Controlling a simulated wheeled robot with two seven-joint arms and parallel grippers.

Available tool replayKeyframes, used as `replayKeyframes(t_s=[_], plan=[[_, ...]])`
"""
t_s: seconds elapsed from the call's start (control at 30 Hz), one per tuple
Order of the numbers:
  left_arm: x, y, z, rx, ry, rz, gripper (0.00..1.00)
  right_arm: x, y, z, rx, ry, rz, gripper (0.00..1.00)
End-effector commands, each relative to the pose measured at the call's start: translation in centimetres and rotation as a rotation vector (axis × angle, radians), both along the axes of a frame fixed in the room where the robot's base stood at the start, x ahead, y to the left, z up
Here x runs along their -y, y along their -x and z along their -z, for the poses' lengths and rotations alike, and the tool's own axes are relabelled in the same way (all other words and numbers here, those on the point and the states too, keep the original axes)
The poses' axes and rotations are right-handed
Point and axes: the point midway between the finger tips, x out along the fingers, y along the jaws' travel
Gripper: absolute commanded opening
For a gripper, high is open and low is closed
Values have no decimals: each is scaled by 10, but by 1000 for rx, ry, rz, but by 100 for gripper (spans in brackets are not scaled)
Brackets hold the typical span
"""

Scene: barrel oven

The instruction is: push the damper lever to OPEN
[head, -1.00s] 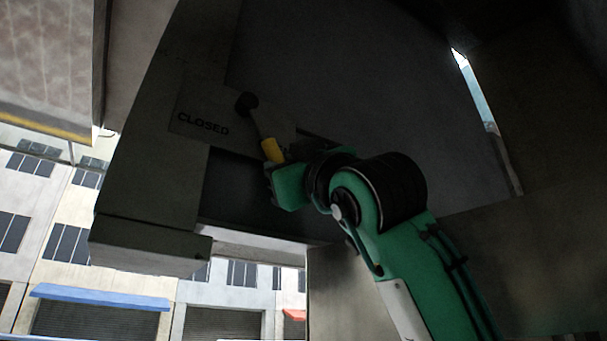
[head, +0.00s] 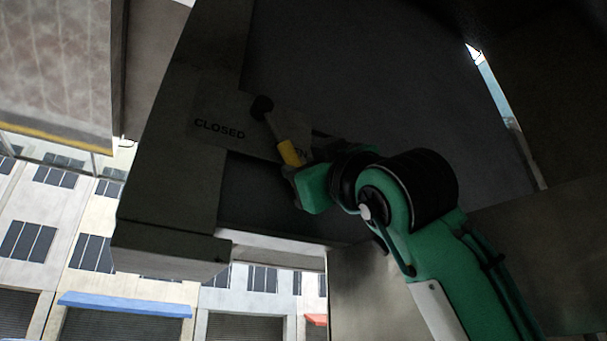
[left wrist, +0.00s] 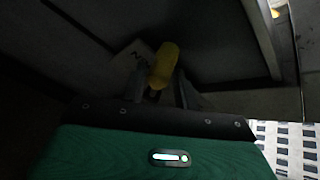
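The damper lever (head: 275,128) has a dark round knob end at upper left and a yellow grip (head: 289,152) at lower right. It slants across a plate marked CLOSED (head: 219,129) on its left. In the head view the left gripper (head: 296,166) is at the lower end of the yellow grip. In the left wrist view the yellow grip (left wrist: 163,66) lies between the two spread fingers (left wrist: 160,88); contact is too dark to tell. Part of a lettered plate (left wrist: 136,54) shows behind it. The right gripper is not in view.
A large dark barrel wall (head: 360,80) rises behind the lever. A box-like ledge (head: 170,250) juts out at lower left. Buildings are seen beyond the opening.

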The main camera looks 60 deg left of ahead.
Motion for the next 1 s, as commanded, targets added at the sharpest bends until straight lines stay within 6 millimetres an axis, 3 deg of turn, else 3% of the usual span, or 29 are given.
replayKeyframes(t_s=[0.2,0.5,0.7,1.0], plan=[[38,-4,32,-1,-2,3,30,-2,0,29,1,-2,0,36],[89,-9,64,-3,-2,2,30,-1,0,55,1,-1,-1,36],[103,-10,72,-1,-1,3,30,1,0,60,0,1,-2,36],[105,-10,72,-1,-1,1,30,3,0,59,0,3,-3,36]])
